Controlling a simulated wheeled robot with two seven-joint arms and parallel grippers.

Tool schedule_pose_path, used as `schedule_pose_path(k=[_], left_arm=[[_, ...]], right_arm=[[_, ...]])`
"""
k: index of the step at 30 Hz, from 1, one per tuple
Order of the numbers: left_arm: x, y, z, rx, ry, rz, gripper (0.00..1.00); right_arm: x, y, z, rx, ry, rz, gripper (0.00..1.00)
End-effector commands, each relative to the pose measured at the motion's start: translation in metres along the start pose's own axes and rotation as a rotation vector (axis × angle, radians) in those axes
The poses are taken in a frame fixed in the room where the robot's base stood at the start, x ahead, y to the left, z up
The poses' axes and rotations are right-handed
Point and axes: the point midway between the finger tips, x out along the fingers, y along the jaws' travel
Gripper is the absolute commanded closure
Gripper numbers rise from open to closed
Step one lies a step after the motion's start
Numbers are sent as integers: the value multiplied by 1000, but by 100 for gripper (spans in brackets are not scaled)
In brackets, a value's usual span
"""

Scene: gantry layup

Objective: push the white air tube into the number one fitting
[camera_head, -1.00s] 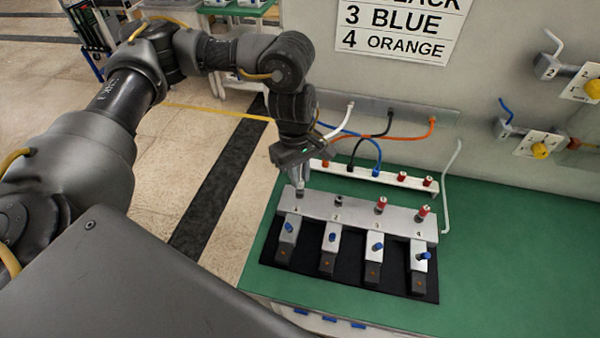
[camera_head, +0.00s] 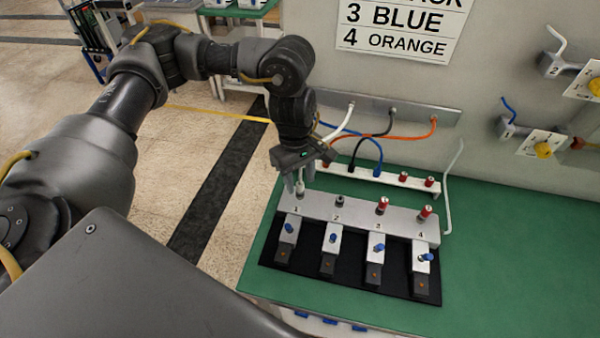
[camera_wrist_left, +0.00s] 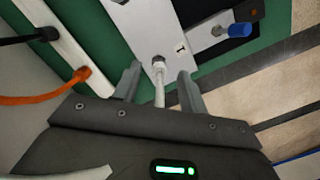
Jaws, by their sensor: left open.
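The white air tube (camera_head: 341,124) runs from the back panel into my left gripper. Its end portion stands over the number one fitting (camera_head: 300,196), at the left end of the grey manifold block. In the left wrist view the tube (camera_wrist_left: 160,92) meets the metal fitting (camera_wrist_left: 158,63) beside the mark 1; how deep it sits cannot be told. My left gripper (camera_head: 299,178) is open above the fitting. Its fingers (camera_wrist_left: 160,88) stand apart on both sides of the tube, with gaps. My right gripper is not in view.
The grey manifold block (camera_head: 360,215) carries further fittings, with red parts at 3 and 4. A white rail (camera_head: 390,184) behind it takes the blue (camera_head: 379,152), black (camera_head: 358,150) and orange (camera_head: 400,136) tubes. The green table (camera_head: 510,240) is clear at right.

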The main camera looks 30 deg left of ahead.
Motion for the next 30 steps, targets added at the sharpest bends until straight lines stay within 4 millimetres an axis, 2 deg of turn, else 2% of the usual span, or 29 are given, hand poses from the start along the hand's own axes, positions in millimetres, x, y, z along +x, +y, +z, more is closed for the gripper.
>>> schedule_pose_path(k=[5,12,18,24,30], left_arm=[[-17,1,-1,0,2,5,58],[-63,1,-1,1,4,6,58],[-94,1,-1,0,2,3,58],[-107,0,0,0,1,1,58],[-108,0,0,0,0,0,58]], right_arm=[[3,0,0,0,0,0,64],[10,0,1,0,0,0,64],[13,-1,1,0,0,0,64],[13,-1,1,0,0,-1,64],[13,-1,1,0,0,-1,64]])
